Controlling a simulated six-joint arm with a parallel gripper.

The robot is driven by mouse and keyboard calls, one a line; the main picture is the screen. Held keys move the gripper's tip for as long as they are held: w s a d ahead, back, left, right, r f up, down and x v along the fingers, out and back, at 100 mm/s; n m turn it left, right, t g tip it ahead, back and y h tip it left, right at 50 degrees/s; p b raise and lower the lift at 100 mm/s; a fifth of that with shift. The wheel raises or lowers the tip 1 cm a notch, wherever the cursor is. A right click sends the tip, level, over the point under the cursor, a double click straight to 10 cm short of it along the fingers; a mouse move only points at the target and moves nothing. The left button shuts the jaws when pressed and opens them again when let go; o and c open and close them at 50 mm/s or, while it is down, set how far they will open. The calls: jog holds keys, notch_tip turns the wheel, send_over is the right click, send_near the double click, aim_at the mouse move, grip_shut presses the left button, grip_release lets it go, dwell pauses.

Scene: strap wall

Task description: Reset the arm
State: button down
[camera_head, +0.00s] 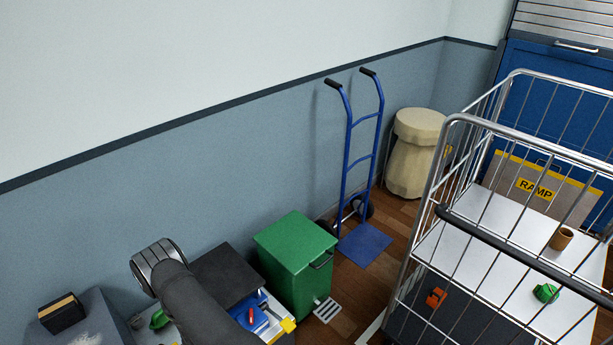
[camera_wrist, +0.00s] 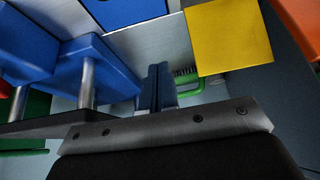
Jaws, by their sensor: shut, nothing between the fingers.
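My gripper (camera_wrist: 159,86) shows in the wrist view, its two dark fingers close together in the middle, with nothing seen between them. In the head view my grey arm crosses the lower left and my gripper cannot be made out there. In the wrist view blue blocks (camera_wrist: 95,65) on metal posts stand left of the fingers. A yellow block (camera_wrist: 228,37) is to the right of the fingers, and a green handle-like part (camera_wrist: 195,84) lies beyond them. I cannot tell whether the fingers touch any of these.
A green bin (camera_head: 297,262) stands right of my arm, near a blue hand truck (camera_head: 361,155) against the wall. A wire cage trolley (camera_head: 480,240) fills the right, with a brown cup (camera_head: 562,239) on its white shelf. A dark box (camera_head: 61,313) is at lower left.

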jog(key=f, duration=0.5)
jog(key=shift+w+a, duration=0.3)
jog(key=shift+s+d, duration=0.25)
jog(key=c, duration=2.2)
grip_release()
jog(key=c, duration=1.1)
grip_release()
jog(key=o, duration=0.4)
jog(key=shift+r, duration=0.15)
jog(key=o, duration=0.7)
jog(key=r, duration=0.1)
jog(key=w+r, duration=0.1)
jog(key=shift+a+r+g+h, duration=0.3)
jog(key=d+r+g+h, duration=0.2)
jog(key=r, duration=0.9)
jog(key=d+r+g+h, duration=0.2)
jog(key=r, duration=0.9)
notch_tip(320, 180, down, 9)
jog(key=shift+f, duration=0.2)
